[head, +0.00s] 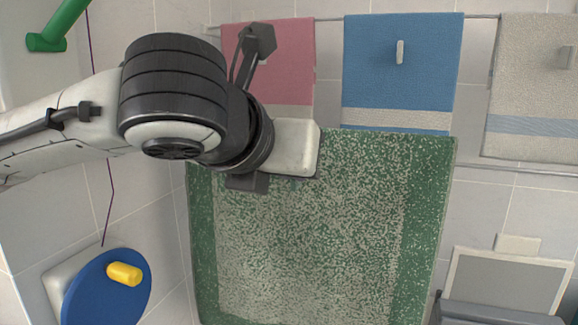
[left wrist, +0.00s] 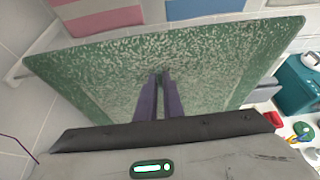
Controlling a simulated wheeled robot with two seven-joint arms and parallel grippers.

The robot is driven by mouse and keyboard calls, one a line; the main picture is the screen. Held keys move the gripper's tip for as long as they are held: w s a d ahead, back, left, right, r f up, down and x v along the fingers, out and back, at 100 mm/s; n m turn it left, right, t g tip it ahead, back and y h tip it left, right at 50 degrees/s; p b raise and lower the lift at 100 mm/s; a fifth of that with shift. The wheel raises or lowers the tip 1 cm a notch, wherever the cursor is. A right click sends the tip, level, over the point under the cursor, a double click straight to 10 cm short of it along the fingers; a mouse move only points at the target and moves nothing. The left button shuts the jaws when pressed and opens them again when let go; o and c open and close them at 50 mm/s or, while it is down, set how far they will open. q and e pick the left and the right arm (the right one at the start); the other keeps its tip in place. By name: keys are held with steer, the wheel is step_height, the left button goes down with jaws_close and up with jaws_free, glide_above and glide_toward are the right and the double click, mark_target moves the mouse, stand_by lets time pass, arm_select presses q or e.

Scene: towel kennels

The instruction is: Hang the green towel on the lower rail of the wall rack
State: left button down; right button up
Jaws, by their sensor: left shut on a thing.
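The green towel (head: 330,230), speckled with white, hangs spread out in front of the wall. In the left wrist view the towel (left wrist: 215,65) spans most of the picture. My left gripper (head: 298,150) is at the towel's top edge, left of its middle. In the left wrist view its purple fingers (left wrist: 158,85) are close together on the towel. The lower rail (head: 535,171) of the wall rack shows right of the towel; the towel hides the rest. Whether the towel touches the rail cannot be told. My right gripper is not in view.
The upper rail (head: 480,16) holds a pink towel (head: 290,70), a blue towel (head: 400,75) and a beige towel (head: 535,90). A blue disc (head: 90,300) with a yellow knob (head: 124,273) is lower left. A grey-framed panel (head: 510,280) stands lower right. A teal box (left wrist: 300,85) is at right.

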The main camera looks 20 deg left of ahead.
arm_select(q)
steer(key=shift+f+b, duration=0.75)
steer(key=shift+f, duration=0.6)
steer(key=c, duration=1.4)
jaws_free()
steer(key=shift+s, duration=0.1)
